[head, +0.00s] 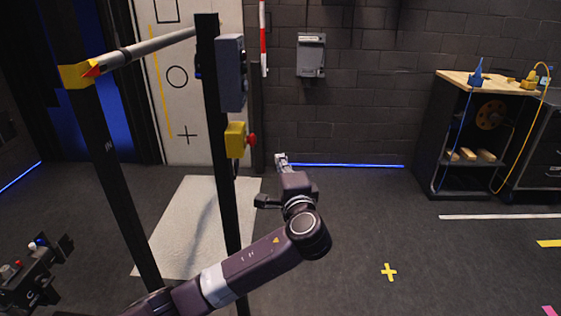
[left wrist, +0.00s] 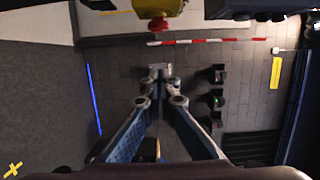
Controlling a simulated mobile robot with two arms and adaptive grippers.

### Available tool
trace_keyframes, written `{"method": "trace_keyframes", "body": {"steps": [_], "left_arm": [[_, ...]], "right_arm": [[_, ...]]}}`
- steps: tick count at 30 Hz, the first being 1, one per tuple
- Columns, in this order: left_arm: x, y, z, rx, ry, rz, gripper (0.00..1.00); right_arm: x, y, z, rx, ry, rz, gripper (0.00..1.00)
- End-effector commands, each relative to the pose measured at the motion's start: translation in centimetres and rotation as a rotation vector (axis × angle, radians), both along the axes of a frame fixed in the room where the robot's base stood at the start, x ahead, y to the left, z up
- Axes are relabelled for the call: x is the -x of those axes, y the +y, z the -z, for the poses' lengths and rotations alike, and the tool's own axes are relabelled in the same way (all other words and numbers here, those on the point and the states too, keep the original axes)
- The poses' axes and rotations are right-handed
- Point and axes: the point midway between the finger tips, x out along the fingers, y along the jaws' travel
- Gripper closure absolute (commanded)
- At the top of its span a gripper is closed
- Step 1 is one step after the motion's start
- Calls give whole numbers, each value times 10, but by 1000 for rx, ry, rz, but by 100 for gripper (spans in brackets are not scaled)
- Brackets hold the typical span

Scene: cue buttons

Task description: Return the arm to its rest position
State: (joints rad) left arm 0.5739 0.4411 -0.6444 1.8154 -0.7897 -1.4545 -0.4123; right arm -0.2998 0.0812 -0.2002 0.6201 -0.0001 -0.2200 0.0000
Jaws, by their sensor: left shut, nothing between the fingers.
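My left arm (head: 250,265) reaches in from the bottom left of the head view, bent at the elbow. My left gripper (head: 281,160) is at its far end, pointing away, small in the picture. In the left wrist view its two fingers (left wrist: 160,73) meet at the tips, shut with nothing between them. A yellow box (head: 235,140) with a red button (head: 251,139) is fixed to a black post, left of the gripper and apart from it. The red button also shows at the top of the left wrist view (left wrist: 158,24). My right gripper is not in view.
A black post (head: 216,120) stands close to the left of my arm and carries a grey box (head: 231,72). Another post (head: 105,150) stands further left. A wooden-topped bench (head: 488,82) is at the right.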

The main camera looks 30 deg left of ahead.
Motion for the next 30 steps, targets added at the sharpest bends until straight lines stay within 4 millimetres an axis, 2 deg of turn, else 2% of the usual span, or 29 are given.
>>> {"method": "trace_keyframes", "body": {"steps": [10,12,14,17,20,21,23,24,26,27,29,30], "left_arm": [[-1,0,2,2,2,1,100],[-2,0,11,8,17,5,100],[-6,0,30,22,46,15,100],[-13,0,83,66,126,42,100],[-14,-2,158,139,228,72,100],[-12,-2,189,174,267,83,100],[-5,-4,235,228,325,97,100],[2,-5,265,267,361,103,100],[15,-8,310,326,413,111,100],[26,-9,339,368,446,113,100],[45,-12,381,431,494,111,100],[59,-15,409,477,522,108,100]], "right_arm": [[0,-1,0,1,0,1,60],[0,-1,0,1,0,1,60],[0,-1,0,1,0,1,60],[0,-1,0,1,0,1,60],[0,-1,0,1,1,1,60],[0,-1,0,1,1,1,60],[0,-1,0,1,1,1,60],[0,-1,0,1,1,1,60],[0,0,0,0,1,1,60],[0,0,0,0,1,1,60],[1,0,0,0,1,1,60],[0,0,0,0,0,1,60]]}}
